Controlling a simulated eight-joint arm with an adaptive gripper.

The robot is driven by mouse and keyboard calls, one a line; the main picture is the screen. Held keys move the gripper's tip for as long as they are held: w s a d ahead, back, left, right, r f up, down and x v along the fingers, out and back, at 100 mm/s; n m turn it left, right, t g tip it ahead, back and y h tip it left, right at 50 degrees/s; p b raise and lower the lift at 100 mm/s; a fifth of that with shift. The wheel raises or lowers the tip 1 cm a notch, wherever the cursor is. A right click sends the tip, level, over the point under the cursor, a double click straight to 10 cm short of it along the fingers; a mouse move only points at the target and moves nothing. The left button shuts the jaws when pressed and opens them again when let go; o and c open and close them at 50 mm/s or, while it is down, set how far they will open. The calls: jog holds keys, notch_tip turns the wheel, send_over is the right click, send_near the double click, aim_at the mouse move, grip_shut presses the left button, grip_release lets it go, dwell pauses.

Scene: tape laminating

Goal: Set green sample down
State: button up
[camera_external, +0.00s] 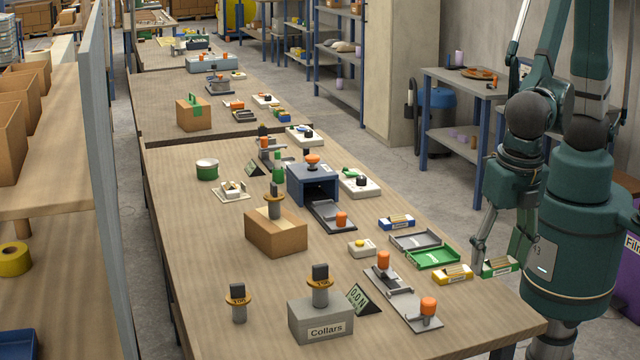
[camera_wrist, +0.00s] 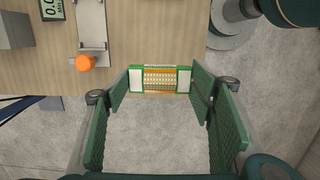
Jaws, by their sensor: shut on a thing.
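The green sample (camera_external: 500,267) is a small block with green ends and an orange-and-tan middle. It shows at the table's right edge in the external view, and between the fingers in the wrist view (camera_wrist: 160,79). My gripper (camera_external: 497,264) is shut on it, with one green finger at each end. Whether the sample touches the tabletop cannot be told. The green tray (camera_external: 433,257) lies flat on the table to its left and looks empty.
A yellow sample (camera_external: 453,275) lies close to the left, below the green tray. A grey tray (camera_external: 416,240) and a blue sample (camera_external: 396,222) lie farther back. A plate with orange-knobbed clamps (camera_external: 400,299) stands left. Bare table (camera_external: 480,318) lies near the front corner.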

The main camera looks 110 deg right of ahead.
jog(key=shift+a, duration=0.65)
send_over(492, 316)
jog(key=shift+a+f+b, duration=0.2)
jog(key=shift+f+b, duration=0.2)
jog(key=shift+f, duration=2.5)
jog(key=shift+f+b, duration=0.3)
jog(key=shift+f, duration=1.8)
jog(key=shift+f, duration=0.1)
jog(key=o, duration=0.9)
